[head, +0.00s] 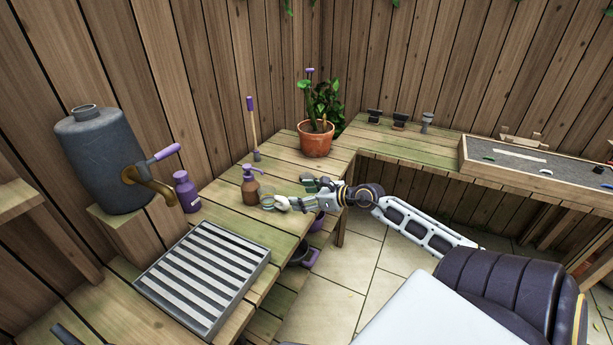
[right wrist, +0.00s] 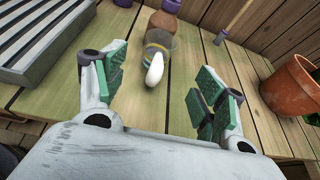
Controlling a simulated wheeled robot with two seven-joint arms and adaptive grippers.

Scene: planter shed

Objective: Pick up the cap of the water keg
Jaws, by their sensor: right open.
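The grey water keg (head: 98,160) stands on a wooden block at the left of the bench, with a brass tap and purple handle. A small grey round piece (head: 85,112) sits on its top; I cannot tell whether it is the cap or an open neck. My right gripper (head: 306,193) is open over the bench, well to the right of the keg. In the right wrist view its fingers (right wrist: 157,88) are wide apart, with a white rounded thing (right wrist: 154,70) beyond them, in front of a clear banded jar (right wrist: 158,42). My left gripper is out of view.
A slatted grey tray (head: 205,275) lies in front of the keg. A purple bottle (head: 187,192) and a brown pump bottle (head: 250,188) stand behind it. A potted plant (head: 316,142) is in the corner. A sand-filled tray (head: 540,170) is at the right.

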